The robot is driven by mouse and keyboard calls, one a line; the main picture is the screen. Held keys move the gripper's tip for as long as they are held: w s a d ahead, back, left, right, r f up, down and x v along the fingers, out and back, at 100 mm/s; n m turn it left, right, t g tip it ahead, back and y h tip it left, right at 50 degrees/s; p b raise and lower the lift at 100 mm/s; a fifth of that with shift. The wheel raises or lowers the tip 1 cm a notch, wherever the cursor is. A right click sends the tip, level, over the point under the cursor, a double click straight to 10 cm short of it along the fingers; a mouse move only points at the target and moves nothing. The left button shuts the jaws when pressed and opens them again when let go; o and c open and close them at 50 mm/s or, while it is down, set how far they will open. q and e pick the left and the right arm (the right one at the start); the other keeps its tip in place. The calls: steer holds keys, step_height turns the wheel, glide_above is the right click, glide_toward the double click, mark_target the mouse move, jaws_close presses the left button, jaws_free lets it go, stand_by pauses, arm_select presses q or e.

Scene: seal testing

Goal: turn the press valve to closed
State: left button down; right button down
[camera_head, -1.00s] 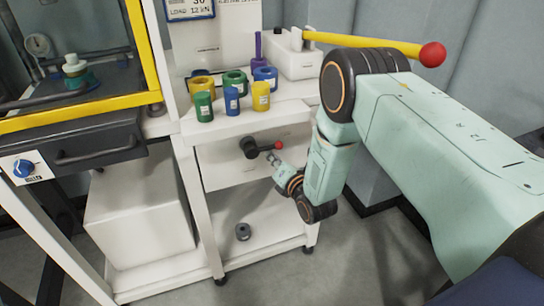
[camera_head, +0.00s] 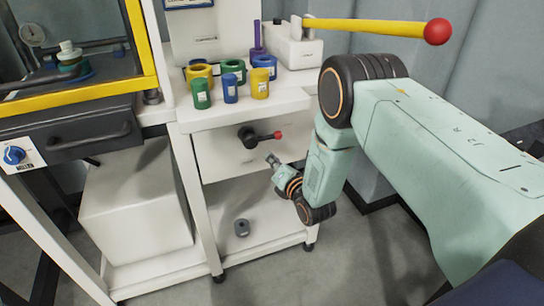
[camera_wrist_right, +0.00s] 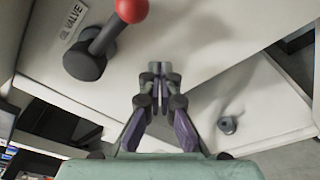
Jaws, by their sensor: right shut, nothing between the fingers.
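The valve is a black hub and lever (camera_head: 249,137) with a red ball knob (camera_head: 278,134) on a white cabinet panel. Its lever points right, close to level, in the head view. In the right wrist view the lever (camera_wrist_right: 104,40) and knob (camera_wrist_right: 131,10) lie up and left of the fingers, beside a label of which "VALVE" is readable. My right gripper (camera_head: 269,158) is shut and empty, just below the knob and apart from it. Its fingertips also show in the right wrist view (camera_wrist_right: 153,68). My left gripper is not in view.
Several green, blue and yellow cups and rings, such as a yellow cup (camera_head: 260,84), stand on the shelf above. A yellow bar with a red ball end (camera_head: 437,31) reaches over my right arm. A grey ring part (camera_head: 241,228) sits on the lower shelf. A blue dial (camera_head: 14,155) is at left.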

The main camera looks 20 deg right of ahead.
steer(key=s+r+p, duration=0.1)
steer(key=s+p, duration=0.1)
steer(key=s, duration=0.7)
steer(key=shift+a+r, duration=0.15)
steer(key=shift+r, duration=0.2)
steer(key=shift+s, duration=0.1)
steer(key=s+a+f+m+g, duration=0.1)
steer(key=s+f+m+g, duration=0.8)
steer(key=s+f+m, duration=0.75)
steer(key=s+a+r+m+g, duration=0.1)
steer(key=s+m+g, duration=0.3)
steer(key=s, duration=0.6)
steer(key=s+a+r+m+g+h, duration=0.1)
steer(key=s+r+m+g, duration=0.2)
steer(key=s+m, duration=0.5)
steer(key=shift+s+r+g, duration=0.4)
steer(key=shift+s+r, duration=0.25)
steer(key=shift+s, duration=0.4)
